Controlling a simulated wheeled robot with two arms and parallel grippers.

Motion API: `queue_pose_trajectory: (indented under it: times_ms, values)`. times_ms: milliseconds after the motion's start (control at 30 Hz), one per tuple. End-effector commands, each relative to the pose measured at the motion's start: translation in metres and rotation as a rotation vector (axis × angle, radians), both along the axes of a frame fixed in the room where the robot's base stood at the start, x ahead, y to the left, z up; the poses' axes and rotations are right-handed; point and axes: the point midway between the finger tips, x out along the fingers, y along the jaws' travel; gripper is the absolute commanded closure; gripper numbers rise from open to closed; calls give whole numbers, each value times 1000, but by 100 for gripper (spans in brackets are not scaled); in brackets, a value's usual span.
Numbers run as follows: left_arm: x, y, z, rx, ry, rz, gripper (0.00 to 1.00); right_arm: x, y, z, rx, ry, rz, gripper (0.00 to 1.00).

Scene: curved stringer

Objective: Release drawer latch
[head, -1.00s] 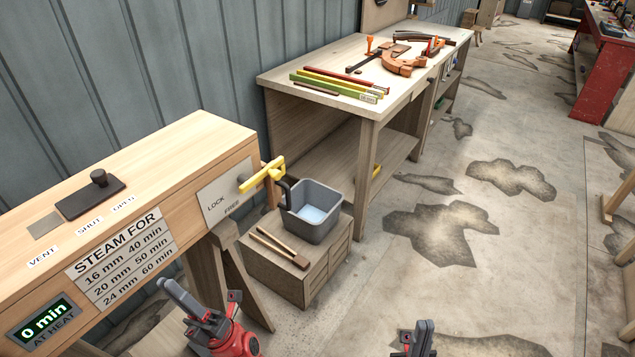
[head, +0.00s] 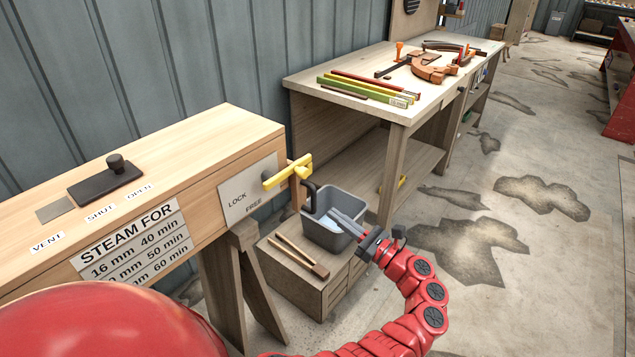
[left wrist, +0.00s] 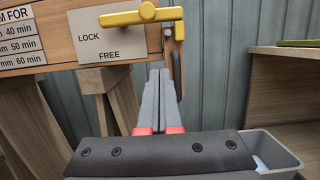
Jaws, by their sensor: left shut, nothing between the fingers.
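The yellow latch lever (head: 288,172) is on the end of the wooden steam box (head: 150,170), beside a plate (head: 248,190) marked LOCK and FREE. In the left wrist view the lever (left wrist: 140,15) lies roughly level, above the word LOCK, with its hub near the plate's top edge. A dark curved hook (head: 310,197) hangs beside it. My left gripper (head: 338,218) is shut and empty, over the grey bucket in the head view, below and right of the lever. In the left wrist view its fingers (left wrist: 160,74) point forward, below the lever and apart from it. My right gripper is not in view.
The grey bucket (head: 318,233) stands on a low wooden cabinet (head: 290,283) with wooden tongs (head: 298,253) in front. A workbench (head: 345,82) with coloured bars and clamps stands behind. Trestle legs (head: 225,290) support the box.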

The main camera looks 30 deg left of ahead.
Motion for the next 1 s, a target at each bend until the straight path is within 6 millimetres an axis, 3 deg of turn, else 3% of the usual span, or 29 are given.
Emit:
queue_pose_trajectory:
  times_ms: [267, 733, 1000]
  values:
    - [0, 8, 3, 1, 3, 2, 100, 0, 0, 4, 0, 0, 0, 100]
    - [7, 97, 27, 2, 4, 3, 100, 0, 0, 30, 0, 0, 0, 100]
    - [7, 97, 61, 2, 3, 2, 100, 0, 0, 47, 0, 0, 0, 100]
